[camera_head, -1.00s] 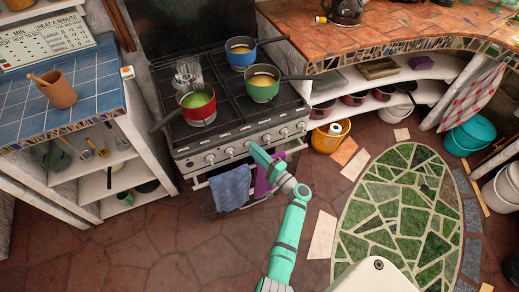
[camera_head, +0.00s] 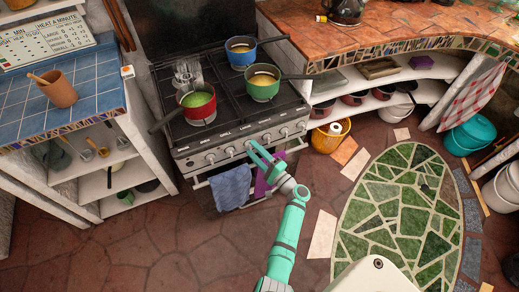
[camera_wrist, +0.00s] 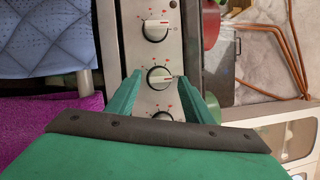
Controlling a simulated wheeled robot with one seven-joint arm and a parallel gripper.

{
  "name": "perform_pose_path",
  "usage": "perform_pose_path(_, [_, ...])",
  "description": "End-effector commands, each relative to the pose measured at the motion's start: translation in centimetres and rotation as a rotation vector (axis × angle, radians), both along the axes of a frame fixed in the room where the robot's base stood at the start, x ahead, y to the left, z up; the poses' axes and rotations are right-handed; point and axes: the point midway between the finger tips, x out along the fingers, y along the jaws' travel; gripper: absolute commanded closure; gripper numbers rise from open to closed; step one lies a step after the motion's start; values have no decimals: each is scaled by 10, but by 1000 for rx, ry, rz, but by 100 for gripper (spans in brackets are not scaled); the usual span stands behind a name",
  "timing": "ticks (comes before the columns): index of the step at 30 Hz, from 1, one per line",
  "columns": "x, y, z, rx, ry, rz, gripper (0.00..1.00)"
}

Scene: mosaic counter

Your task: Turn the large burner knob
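The stove front (camera_head: 240,146) carries a row of several round knobs in the head view. In the wrist view, a white knob (camera_wrist: 160,77) sits in the middle between my fingers, another knob (camera_wrist: 155,31) lies above it, and a third (camera_wrist: 162,116) is partly hidden below by my gripper. My gripper (camera_head: 253,149) is at the knob row in the head view; in the wrist view its green fingers (camera_wrist: 159,60) are spread apart with nothing held. Contact with the middle knob cannot be told. I cannot tell which knob is the large one.
A red pot (camera_head: 198,106), a blue pot (camera_head: 241,53) and a green pot (camera_head: 263,84) stand on the stove. A blue towel (camera_head: 230,188) and a purple towel (camera_head: 264,181) hang below the knobs. An orange basket (camera_head: 326,141) stands on the floor to the right.

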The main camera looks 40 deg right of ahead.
Motion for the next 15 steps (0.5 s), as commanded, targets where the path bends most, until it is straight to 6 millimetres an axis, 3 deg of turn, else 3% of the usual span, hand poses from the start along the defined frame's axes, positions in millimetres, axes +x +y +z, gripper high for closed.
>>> perform_pose_path(8, [-14, -3, -2, -1, 1, -4, 53])
perform_pose_path(15, [-58, -5, -9, -1, 1, -3, 53])
